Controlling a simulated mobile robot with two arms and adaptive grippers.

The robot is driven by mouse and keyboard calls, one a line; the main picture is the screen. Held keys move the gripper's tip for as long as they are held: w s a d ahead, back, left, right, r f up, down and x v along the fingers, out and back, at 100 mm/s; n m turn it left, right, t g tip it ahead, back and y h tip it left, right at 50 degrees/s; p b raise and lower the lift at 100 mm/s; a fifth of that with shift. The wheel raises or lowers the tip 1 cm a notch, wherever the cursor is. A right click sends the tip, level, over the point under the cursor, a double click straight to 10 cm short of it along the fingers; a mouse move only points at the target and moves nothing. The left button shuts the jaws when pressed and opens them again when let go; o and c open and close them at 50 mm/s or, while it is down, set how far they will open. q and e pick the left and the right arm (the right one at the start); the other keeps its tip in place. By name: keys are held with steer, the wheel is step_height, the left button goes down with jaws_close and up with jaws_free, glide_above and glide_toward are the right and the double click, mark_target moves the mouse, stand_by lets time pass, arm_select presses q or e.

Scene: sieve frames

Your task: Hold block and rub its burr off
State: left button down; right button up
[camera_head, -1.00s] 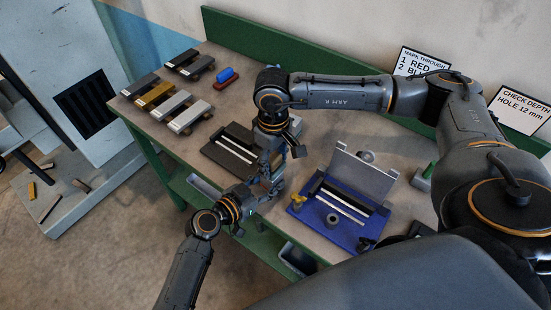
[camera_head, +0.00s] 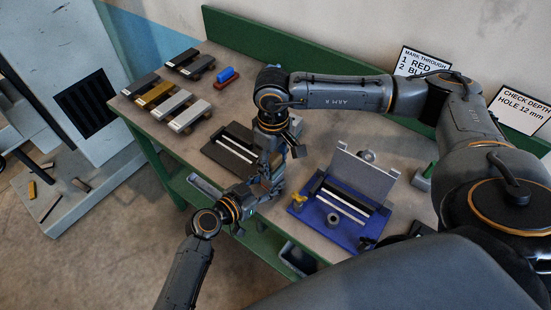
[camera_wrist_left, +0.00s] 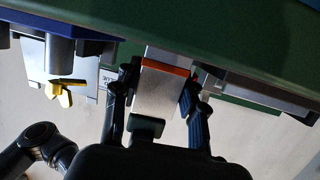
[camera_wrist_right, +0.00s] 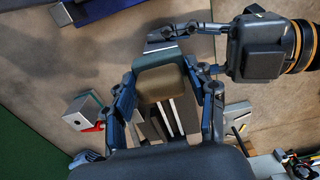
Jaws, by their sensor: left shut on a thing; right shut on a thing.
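My left gripper (camera_head: 264,186) and right gripper (camera_head: 278,150) are close together above the bench's front part in the head view. In the left wrist view, the left gripper (camera_wrist_left: 158,95) is shut on a grey metal block (camera_wrist_left: 160,92), which has an orange strip (camera_wrist_left: 166,66) across its far end. In the right wrist view, the right gripper (camera_wrist_right: 167,95) is shut on a tan and dark green rubbing block (camera_wrist_right: 160,82). A grey metal piece (camera_wrist_right: 160,45) shows just beyond it, near the left gripper's fingers. I cannot tell whether the two touch.
A dark fixture with pale bars (camera_head: 212,152) lies left of the grippers, and a blue fixture (camera_head: 318,236) with a yellow knob (camera_head: 298,201) lies right. Several blocks on stands (camera_head: 157,94) and a red-and-blue tool (camera_head: 226,75) sit at the far left. Signs stand at the back.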

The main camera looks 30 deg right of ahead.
steer(key=shift+a, duration=0.5)
steer(key=shift+d, duration=1)
steer(key=shift+a+f, duration=0.1)
steer(key=shift+a, duration=0.9)
steer(key=shift+d, duration=1)
steer(key=shift+a, duration=1)
steer(key=shift+d, duration=1.05)
steer(key=shift+d, duration=0.1)
steer(key=d+r, duration=0.4)
steer(key=r, duration=0.3)
steer(key=shift+d, duration=0.35)
